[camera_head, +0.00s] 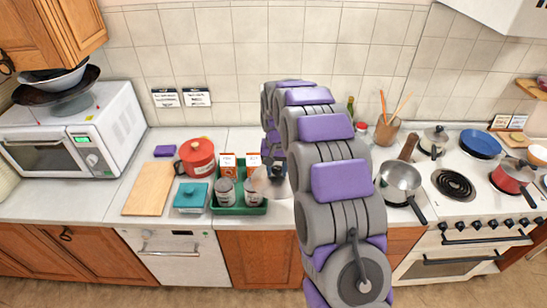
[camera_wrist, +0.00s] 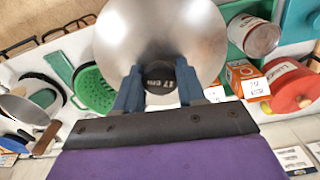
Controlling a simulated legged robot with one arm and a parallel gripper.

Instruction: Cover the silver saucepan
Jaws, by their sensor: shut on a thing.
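My gripper (camera_wrist: 160,78) is shut on the dark knob of a round silver lid (camera_wrist: 125,35); the knob is marked "17 cm". In the head view the lid (camera_head: 268,183) shows as a shiny disc above the counter, beside the green tray, and my arm hides much of the gripper. The silver saucepan (camera_head: 400,177) stands uncovered at the left edge of the stove, its dark handle pointing to the lower right. It lies right of my arm, well apart from the lid. A silver pan, apparently this one, shows at the left of the wrist view (camera_wrist: 20,112).
A green tray (camera_head: 240,209) with cans and boxes stands left of my arm, near a red pot (camera_head: 197,157). A green colander (camera_wrist: 92,90) shows in the wrist view. A lidded pot (camera_head: 434,140), blue pan (camera_head: 480,143) and red saucepan (camera_head: 511,176) are on the stove.

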